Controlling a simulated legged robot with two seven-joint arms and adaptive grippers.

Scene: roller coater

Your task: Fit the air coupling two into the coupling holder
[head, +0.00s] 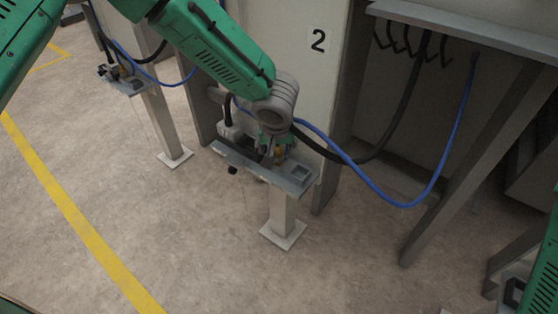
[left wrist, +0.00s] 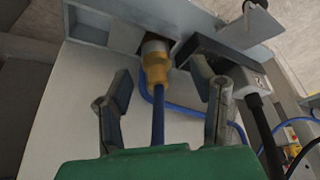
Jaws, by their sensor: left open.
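The air coupling is a yellow fitting (left wrist: 155,58) on a blue hose (left wrist: 158,122). In the left wrist view its tip is at an opening in the grey metal coupling holder (left wrist: 95,27); how deep it sits cannot be told. In the head view the holder (head: 297,186) is a shelf on a post, and the yellow coupling (head: 278,153) shows small above it. My left gripper (left wrist: 165,95) is open, its two fingers apart on either side of the coupling and hose, with visible gaps. In the head view the left gripper (head: 277,145) is partly hidden by its wrist. My right gripper is not in view.
A panel marked 2 (head: 290,60) stands close behind. Blue and black hoses (head: 405,204) hang to the right. Another post holder (head: 128,84) stands at the left. The floor in front is clear.

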